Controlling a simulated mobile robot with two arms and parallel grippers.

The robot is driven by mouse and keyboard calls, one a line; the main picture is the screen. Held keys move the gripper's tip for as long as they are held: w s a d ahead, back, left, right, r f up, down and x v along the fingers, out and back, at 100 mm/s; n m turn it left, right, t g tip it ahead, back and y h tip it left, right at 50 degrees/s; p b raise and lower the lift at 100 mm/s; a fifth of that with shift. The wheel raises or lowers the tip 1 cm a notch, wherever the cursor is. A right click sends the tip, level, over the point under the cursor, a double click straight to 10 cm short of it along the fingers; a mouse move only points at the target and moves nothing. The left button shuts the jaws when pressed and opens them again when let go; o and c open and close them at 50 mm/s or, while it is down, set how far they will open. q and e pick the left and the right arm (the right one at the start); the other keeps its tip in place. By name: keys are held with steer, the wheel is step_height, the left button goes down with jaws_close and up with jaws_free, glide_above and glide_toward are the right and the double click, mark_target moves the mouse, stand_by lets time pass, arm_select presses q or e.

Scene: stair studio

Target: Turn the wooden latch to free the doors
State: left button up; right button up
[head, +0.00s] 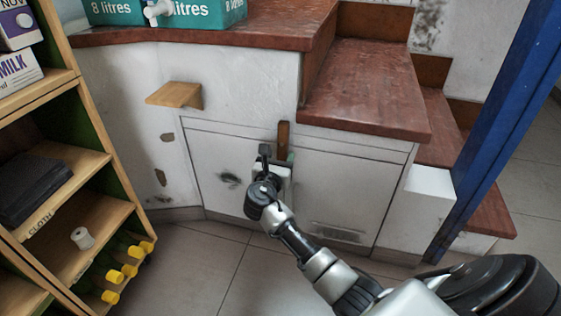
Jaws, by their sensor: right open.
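The wooden latch (283,138) is a narrow brown bar standing upright on the seam between two white cupboard doors under the stairs. The left door (215,165) and right door (340,190) both look closed. My right gripper (272,158) is at the latch's lower part, in front of the doors, and is open. The gripper and wrist hide the latch's lower end, and I cannot tell whether the fingers touch it. My left gripper is not in view.
A small wooden shelf (177,95) juts from the wall at left. Red-brown steps (365,90) rise above the doors. A wooden shelf unit (105,165) stands at far left and a blue post (500,115) at right. Tiled floor (190,255) lies clear in front.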

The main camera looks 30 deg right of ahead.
steer(key=shift+w+d, duration=0.35)
steer(key=shift+d, duration=0.05)
steer(key=c, duration=0.9)
